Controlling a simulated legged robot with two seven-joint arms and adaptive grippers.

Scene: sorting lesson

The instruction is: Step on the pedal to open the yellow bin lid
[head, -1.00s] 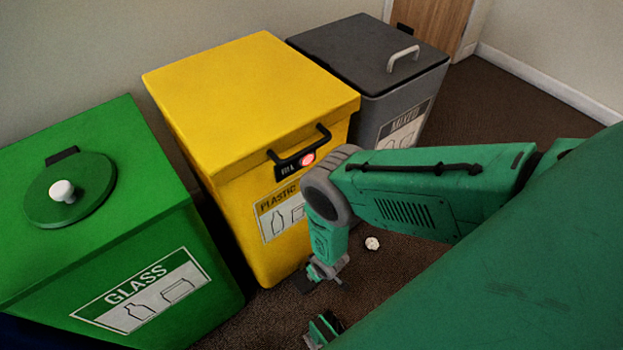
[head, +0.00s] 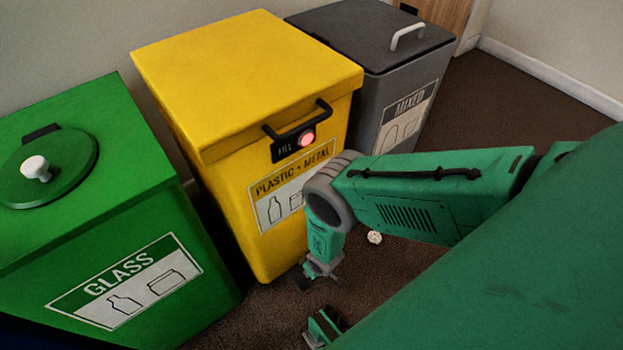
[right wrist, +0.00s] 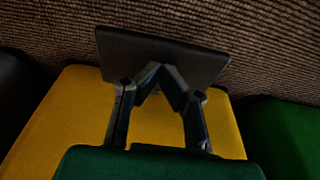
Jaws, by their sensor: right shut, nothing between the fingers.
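The yellow bin (head: 235,80) stands in the middle of the head view, marked "PLASTIC + METAL". Its lid looks closed. A black handle and panel with a lit red light (head: 306,138) sit on its front. In the right wrist view a flat dark plate (right wrist: 190,58), which looks like the pedal, juts from the yellow bin's base over the carpet. My right gripper (head: 319,279) is low by the bin's front bottom. In the right wrist view its fingertips (right wrist: 158,70) are together, empty, overlapping the plate's edge; I cannot tell whether they touch it. My left gripper is not in view.
A green glass bin (head: 110,235) stands left of the yellow bin, a grey mixed bin (head: 395,85) right behind it. A small white crumpled item (head: 375,237) lies on the carpet right of my right gripper. Brown carpet (head: 500,95) is clear at the right.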

